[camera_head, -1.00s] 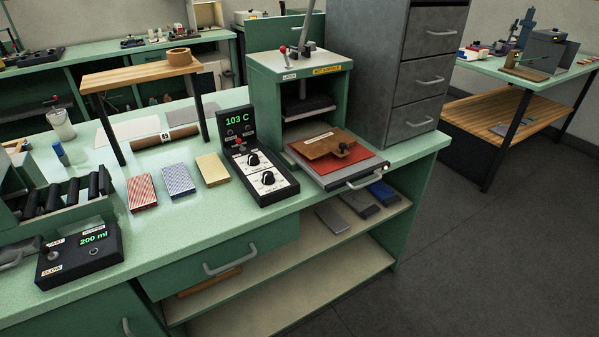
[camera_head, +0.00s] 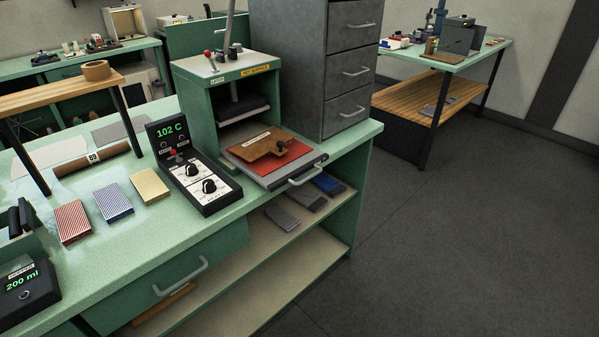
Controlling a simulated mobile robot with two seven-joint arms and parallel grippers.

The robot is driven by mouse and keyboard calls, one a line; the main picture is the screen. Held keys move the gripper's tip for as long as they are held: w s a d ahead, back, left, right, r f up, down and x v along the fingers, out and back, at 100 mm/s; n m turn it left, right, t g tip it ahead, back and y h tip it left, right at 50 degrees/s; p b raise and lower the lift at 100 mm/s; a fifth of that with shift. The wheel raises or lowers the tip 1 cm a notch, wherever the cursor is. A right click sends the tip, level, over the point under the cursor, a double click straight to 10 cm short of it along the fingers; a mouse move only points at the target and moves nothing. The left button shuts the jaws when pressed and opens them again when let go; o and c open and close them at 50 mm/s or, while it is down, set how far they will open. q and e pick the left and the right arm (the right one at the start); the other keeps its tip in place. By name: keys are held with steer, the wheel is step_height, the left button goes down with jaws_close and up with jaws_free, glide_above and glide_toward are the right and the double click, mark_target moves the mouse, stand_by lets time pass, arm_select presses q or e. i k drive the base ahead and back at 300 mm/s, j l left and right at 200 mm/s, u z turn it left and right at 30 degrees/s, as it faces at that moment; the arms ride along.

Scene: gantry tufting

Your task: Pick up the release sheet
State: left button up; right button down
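A thin white sheet (camera_head: 48,156) lies flat on the green workbench (camera_head: 150,235), under and behind the small wooden stand. A grey flat sheet (camera_head: 119,132) lies behind the brown roll. I cannot tell which of these is the release sheet. A heat press (camera_head: 212,85) labelled "HOT SURFACE" has its tray pulled out, with a red sheet (camera_head: 268,164) on it. A brown plate (camera_head: 262,146) with a dark knob and a label rests on the red sheet. Neither of my grippers is in view.
A controller (camera_head: 194,172) reading 102 C stands beside the press. A brown roll (camera_head: 92,161) and several patterned boxes (camera_head: 113,202) lie on the bench. A grey drawer cabinet (camera_head: 300,75) stands behind the tray. The floor (camera_head: 440,240) at right is clear.

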mark_target(272, 140)
steer(key=i+j+z, duration=0.2)
steer(key=i+z, duration=0.2)
steer(key=i+j+z, duration=0.4)
